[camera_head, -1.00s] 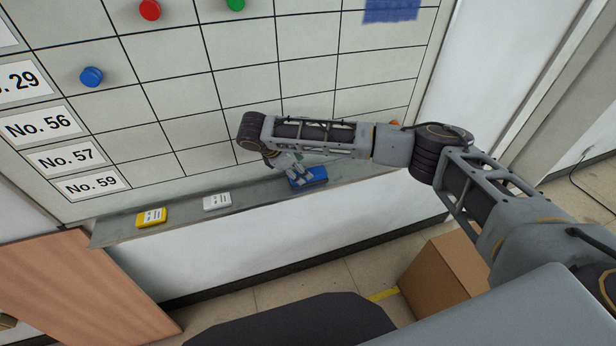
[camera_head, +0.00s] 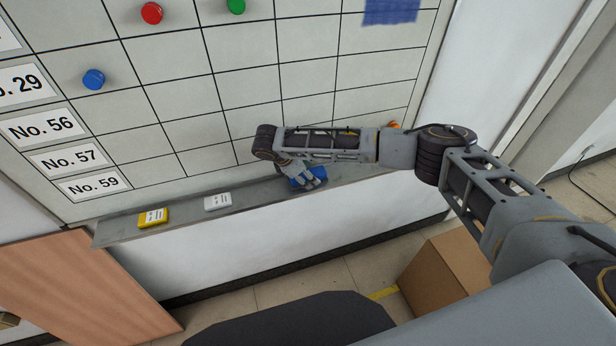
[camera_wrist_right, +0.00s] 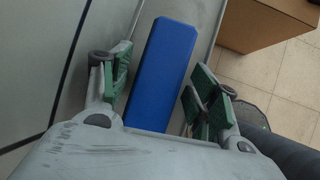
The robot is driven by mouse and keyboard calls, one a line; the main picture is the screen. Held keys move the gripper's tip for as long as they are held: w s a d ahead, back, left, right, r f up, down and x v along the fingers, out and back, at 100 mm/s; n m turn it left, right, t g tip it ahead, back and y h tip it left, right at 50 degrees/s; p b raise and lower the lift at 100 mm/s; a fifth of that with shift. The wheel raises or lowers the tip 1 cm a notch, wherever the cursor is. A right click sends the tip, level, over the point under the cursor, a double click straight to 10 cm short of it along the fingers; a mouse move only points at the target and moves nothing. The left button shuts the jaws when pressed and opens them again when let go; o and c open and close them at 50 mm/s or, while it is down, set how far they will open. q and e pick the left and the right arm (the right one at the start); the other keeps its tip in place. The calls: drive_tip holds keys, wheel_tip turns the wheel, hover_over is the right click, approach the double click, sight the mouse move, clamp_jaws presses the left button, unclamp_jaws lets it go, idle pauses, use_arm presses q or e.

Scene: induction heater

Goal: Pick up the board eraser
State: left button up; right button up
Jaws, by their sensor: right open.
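The blue board eraser (camera_head: 296,182) lies on the grey tray under the whiteboard, partly covered by my right gripper (camera_head: 316,182) in the head view. In the right wrist view the eraser (camera_wrist_right: 163,65) is a long blue block. The open fingers of my right gripper (camera_wrist_right: 160,95) stand on either side of it, with a gap showing on both sides. The eraser's near end is hidden behind the gripper body. My left gripper is not in view.
The tray (camera_head: 180,205) also holds a yellow box (camera_head: 153,217) and a white box (camera_head: 218,202), left of the eraser. The whiteboard (camera_head: 170,105) rises behind the tray with round magnets. A cardboard box (camera_head: 445,275) stands on the floor at right.

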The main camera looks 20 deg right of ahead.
drive_tip(key=shift+c, duration=0.3)
drive_tip(key=c, duration=0.8)
drive_tip(key=shift+s+r, duration=0.1)
drive_tip(key=shift+r, duration=0.05)
drive_tip(key=shift+r, duration=0.15)
wheel_tip(320, 180, up, 6)
drive_tip(key=shift+s+r+b, duration=0.15)
drive_tip(key=shift+r+b, duration=0.1)
drive_tip(key=shift+b, duration=0.45)
drive_tip(key=s+p, duration=0.1)
drive_tip(key=s, duration=1.8)
drive_tip(key=shift+s+d, duration=0.25)
drive_tip(key=shift+d, duration=0.1)
